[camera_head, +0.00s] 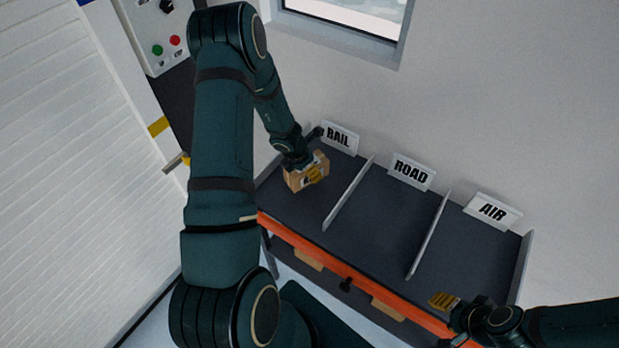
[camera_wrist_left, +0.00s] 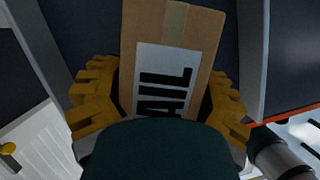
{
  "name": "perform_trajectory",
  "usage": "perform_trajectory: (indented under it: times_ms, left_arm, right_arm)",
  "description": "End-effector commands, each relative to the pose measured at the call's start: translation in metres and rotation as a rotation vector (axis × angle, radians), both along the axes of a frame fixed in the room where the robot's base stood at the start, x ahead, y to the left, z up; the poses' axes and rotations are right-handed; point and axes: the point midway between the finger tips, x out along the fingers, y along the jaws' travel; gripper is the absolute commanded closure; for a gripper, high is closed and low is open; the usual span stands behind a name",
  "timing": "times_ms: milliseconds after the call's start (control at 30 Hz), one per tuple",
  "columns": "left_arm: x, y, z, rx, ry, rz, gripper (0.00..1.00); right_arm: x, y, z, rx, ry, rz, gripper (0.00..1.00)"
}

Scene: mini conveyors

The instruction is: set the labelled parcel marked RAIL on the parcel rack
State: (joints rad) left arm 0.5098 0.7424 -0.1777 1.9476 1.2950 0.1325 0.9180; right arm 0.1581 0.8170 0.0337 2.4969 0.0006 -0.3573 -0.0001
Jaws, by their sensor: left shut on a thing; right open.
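A brown cardboard parcel (camera_head: 294,182) is in my left gripper (camera_head: 311,174), at the left bay of the dark parcel rack (camera_head: 384,233), in front of the RAIL sign (camera_head: 340,138). In the left wrist view the parcel (camera_wrist_left: 213,45) carries a white label with the letters "AIL" visible, and the rest is hidden by my wrist. The yellow fingers of the left gripper (camera_wrist_left: 160,98) are shut on its two sides. I cannot tell whether the parcel touches the rack surface. My right gripper (camera_head: 446,301) is open and empty near the rack's front right edge.
Thin upright dividers (camera_head: 349,193) (camera_head: 428,236) separate the RAIL bay from the bays under the ROAD sign (camera_head: 411,172) and AIR sign (camera_head: 492,211). Those two bays are bare. An orange beam (camera_head: 320,257) runs along the front, with boxes (camera_head: 388,309) below. A wall stands behind.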

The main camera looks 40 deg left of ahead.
Motion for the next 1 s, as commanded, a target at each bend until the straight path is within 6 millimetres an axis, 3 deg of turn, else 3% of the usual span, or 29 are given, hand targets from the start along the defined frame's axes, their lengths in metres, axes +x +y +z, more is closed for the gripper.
perform_trajectory:
  times_ms: [400, 800, 833, 900, 1000]
  left_arm:
    - [0.0, 0.0, -0.043, -0.001, -0.002, 0.0, 0.78]
    - [0.001, 0.0, -0.045, 0.0, -0.002, -0.003, 0.78]
    - [0.0, 0.0, -0.045, 0.001, -0.001, -0.003, 0.25]
    - [0.0, -0.001, -0.044, 0.001, -0.001, -0.003, 0.0]
    - [0.0, 0.0, -0.044, 0.001, -0.001, -0.003, 0.0]
  right_arm:
    - [0.0, 0.001, -0.028, -0.003, 0.0, -0.003, 0.53]
    - [0.0, 0.001, -0.03, -0.004, 0.0, -0.003, 0.53]
    - [0.0, 0.001, -0.03, -0.004, 0.0, -0.003, 0.53]
    - [0.0, 0.001, -0.029, -0.004, 0.0, -0.003, 0.53]
    - [0.001, 0.001, -0.029, -0.004, -0.001, -0.003, 0.53]
